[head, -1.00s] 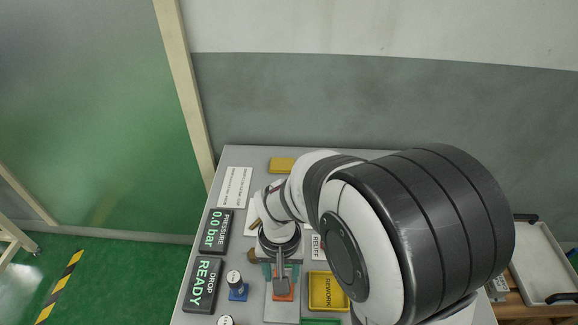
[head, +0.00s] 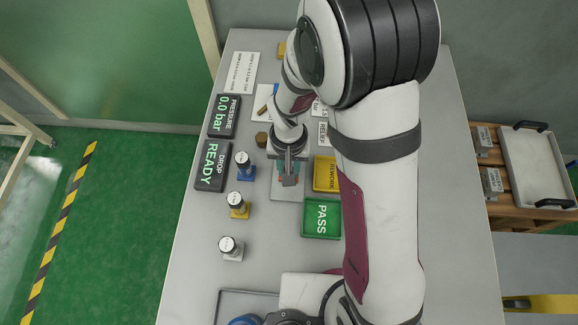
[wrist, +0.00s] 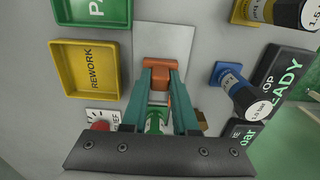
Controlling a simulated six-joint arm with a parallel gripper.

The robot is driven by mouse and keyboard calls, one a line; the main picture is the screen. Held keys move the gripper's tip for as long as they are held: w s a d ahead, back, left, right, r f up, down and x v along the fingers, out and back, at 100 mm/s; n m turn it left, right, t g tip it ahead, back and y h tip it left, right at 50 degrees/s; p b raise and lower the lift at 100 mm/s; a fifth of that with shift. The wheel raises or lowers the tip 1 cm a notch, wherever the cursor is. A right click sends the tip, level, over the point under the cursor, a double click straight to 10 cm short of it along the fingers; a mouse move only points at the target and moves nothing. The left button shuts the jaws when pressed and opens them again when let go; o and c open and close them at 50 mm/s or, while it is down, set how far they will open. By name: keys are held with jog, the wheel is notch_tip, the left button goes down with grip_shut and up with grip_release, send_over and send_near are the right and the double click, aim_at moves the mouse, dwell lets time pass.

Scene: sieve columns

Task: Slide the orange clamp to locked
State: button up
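The orange clamp (wrist: 161,64) shows at my fingertips in the wrist view, on a light grey plate (wrist: 163,38). Its crosspiece lies at the tips, and an orange part runs along the right finger. My gripper (wrist: 160,73) has two teal fingers set apart, with the clamp at their ends. I cannot tell whether they press on it. A green round part (wrist: 155,122) shows between the fingers. In the head view my gripper (head: 290,178) is low over the plate (head: 288,193) and hides most of the clamp. The clamp's lock marks are not readable.
The yellow REWORK tray (head: 326,174) and green PASS tray (head: 321,218) stand right of the plate. Several white-topped bottles, one on a blue base (head: 245,172), stand left. The PRESSURE display (head: 224,116) reads 0.0 bar; the DROP display (head: 212,166) reads READY.

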grip_shut()
jog(key=shift+w, duration=2.1)
jog(key=o, duration=0.7)
grip_release()
jog(key=shift+o, duration=0.2)
